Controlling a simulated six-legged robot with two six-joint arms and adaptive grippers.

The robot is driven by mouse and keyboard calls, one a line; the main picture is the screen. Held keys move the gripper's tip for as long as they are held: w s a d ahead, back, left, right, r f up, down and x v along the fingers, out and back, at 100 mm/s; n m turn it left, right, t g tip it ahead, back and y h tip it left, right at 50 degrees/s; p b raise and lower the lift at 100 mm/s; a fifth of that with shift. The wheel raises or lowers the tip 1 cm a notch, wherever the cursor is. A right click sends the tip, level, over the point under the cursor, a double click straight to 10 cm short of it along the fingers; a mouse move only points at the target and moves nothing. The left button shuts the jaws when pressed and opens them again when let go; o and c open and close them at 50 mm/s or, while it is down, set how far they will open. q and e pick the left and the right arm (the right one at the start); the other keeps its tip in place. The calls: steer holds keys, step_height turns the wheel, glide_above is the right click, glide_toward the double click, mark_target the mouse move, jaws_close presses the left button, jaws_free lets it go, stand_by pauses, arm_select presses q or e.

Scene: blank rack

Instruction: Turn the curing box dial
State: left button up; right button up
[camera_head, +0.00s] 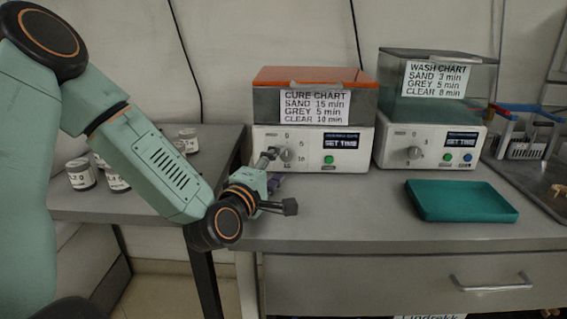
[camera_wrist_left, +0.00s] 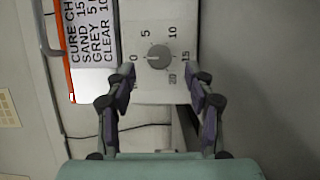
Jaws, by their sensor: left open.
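The curing box (camera_head: 314,116) with the orange lid and CURE CHART label stands on the bench. Its grey round dial (camera_head: 287,155) is at the front left of its white base. My left gripper (camera_head: 273,168) is in front of the dial, partly covering the panel. In the wrist view the left gripper (camera_wrist_left: 158,82) is open, its fingers apart below the dial, with nothing between them. My right gripper is out of view.
The box's display (camera_head: 341,142) reads SET TIME, above a green button (camera_head: 328,160). A wash box (camera_head: 430,118) stands to the right. A teal tray (camera_head: 461,201) lies on the bench in front of it. Several small labelled jars (camera_head: 80,175) stand on the left table.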

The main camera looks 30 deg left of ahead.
mark_target(286, 157)
arm_select(q)
steer(key=shift+w+a+b, duration=0.15)
steer(key=shift+w+b, duration=0.2)
steer(key=shift+w, duration=0.75)
steer(key=shift+w+a+b, duration=0.15)
steer(key=shift+w+b, duration=0.15)
steer(key=shift+w, duration=0.8)
steer(key=shift+c, duration=0.5)
jaws_close()
